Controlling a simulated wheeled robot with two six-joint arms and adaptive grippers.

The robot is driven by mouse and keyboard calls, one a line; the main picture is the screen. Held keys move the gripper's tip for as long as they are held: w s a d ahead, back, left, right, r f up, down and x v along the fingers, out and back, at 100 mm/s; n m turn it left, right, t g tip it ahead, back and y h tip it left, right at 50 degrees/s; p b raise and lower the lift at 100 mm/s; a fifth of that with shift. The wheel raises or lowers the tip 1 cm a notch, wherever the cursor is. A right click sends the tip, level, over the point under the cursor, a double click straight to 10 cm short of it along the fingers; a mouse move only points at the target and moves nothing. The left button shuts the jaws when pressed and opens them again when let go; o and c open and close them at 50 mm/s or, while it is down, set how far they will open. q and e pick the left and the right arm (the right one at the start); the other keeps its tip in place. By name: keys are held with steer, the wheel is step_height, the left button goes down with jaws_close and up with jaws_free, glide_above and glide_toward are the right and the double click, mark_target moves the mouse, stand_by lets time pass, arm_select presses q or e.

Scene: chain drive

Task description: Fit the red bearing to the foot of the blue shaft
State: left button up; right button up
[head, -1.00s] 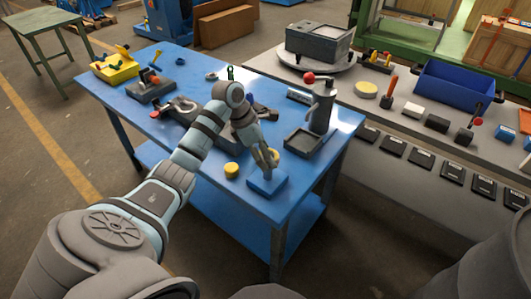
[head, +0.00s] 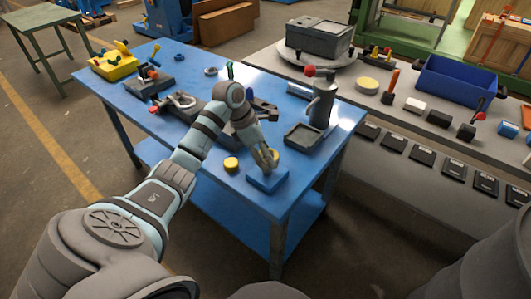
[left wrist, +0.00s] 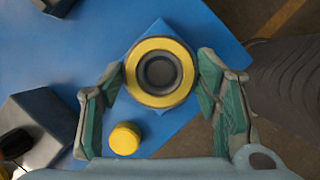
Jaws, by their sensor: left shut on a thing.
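My left gripper (head: 268,160) is shut on a yellow ring (left wrist: 160,72) with a dark round centre, at the table's near right corner. In the left wrist view its fingers sit on both sides of the ring, and a blue block (left wrist: 207,27) lies below it. The blue block also shows in the head view (head: 267,181). I cannot tell whether the ring touches the block. A short yellow cylinder (head: 231,165) stands to the left of the block. I cannot make out a red bearing or a blue shaft for certain. My right gripper is not in view.
A grey press with a red knob (head: 320,100) and a dark square tray (head: 303,137) stand to the right on the blue table (head: 215,186). Clamps and a yellow fixture (head: 114,68) are further left. A grey bench (head: 372,104) holds a blue bin (head: 457,88).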

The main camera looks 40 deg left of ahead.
arm_select(q)
steer(key=shift+f+b, duration=1.75)
steer(key=shift+f, duration=0.45)
steer(key=o, duration=1.5)
steer(key=shift+o, duration=0.2)
steer(key=v, duration=1.2)
